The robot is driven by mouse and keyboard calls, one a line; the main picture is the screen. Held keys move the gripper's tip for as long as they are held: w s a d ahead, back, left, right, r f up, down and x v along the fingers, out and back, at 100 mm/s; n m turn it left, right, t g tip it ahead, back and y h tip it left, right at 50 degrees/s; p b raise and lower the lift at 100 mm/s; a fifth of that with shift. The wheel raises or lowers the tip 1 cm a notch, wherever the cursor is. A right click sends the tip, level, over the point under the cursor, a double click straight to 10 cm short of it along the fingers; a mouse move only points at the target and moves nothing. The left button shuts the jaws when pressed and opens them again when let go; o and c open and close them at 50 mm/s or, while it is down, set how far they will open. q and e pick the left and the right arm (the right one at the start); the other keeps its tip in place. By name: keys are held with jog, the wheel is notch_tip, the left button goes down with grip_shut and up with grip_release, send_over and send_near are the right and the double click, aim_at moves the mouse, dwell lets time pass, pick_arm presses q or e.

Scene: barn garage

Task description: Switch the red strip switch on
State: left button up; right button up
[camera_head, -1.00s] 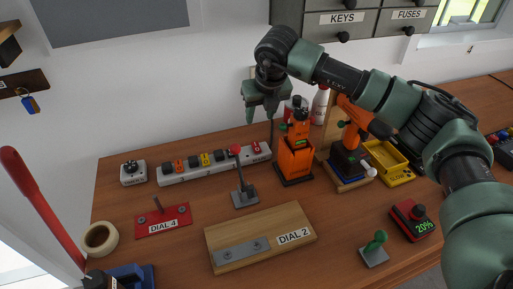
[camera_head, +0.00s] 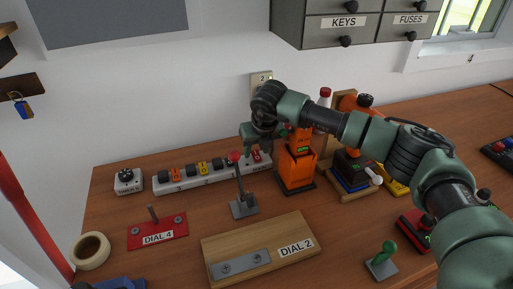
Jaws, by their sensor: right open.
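The white power strip (camera_head: 215,179) lies along the back of the bench against the wall, with several coloured switches. Its red switch (camera_head: 256,156) is at the right end, partly hidden by my right gripper. My right gripper (camera_head: 260,150) is open and points down just above that end of the strip. I cannot tell whether a fingertip touches the switch, or which way the switch is set. My left gripper is not in view.
A red-knobbed lever (camera_head: 238,185) stands in front of the strip, close to my right gripper. An orange device (camera_head: 297,170) stands just right of it. The Dial 2 board (camera_head: 215,245) and red Dial 4 plate (camera_head: 165,238) lie in front.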

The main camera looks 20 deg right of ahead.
jog(key=shift+w+f, duration=0.1)
jog(key=shift+f, duration=0.3)
grip_shut()
jog(key=shift+w, duration=0.1)
jog(key=shift+w+r+g, duration=0.1)
jog(key=shift+w+g, duration=0.15)
jog(key=shift+g, duration=0.65)
jog(key=shift+w+g+b, duration=0.15)
jog(key=shift+g+b, duration=0.4)
jog(key=shift+g, duration=0.15)
jog(key=shift+w+g+b, duration=0.15)
jog(key=shift+g+b, duration=0.65)
jog(key=shift+b, duration=0.05)
